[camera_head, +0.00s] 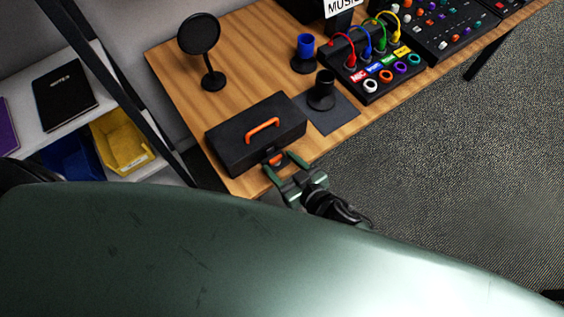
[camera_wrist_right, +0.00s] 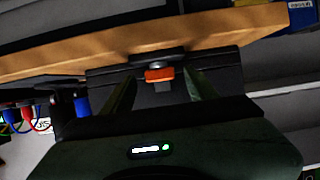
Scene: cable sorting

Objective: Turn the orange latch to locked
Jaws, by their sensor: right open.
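A black case (camera_head: 240,148) with an orange handle (camera_head: 263,131) on its lid sits at the near left corner of the wooden table. The orange latch (camera_head: 276,159) is on the case's front side, and it also shows in the right wrist view (camera_wrist_right: 159,75). My right gripper (camera_head: 283,168) is open, with its two fingers pointing at the case front. In the right wrist view its fingertips (camera_wrist_right: 160,88) stand on either side of the latch, apart from it. I cannot tell whether they reach its depth. My left gripper is not in view.
A black pop filter stand (camera_head: 213,79), a blue cup (camera_head: 305,50) and a black cylinder on a dark mat (camera_head: 340,118) stand behind the case. A cable panel (camera_head: 385,88) lies further right. A shelf with a yellow bin (camera_head: 122,143) is at left.

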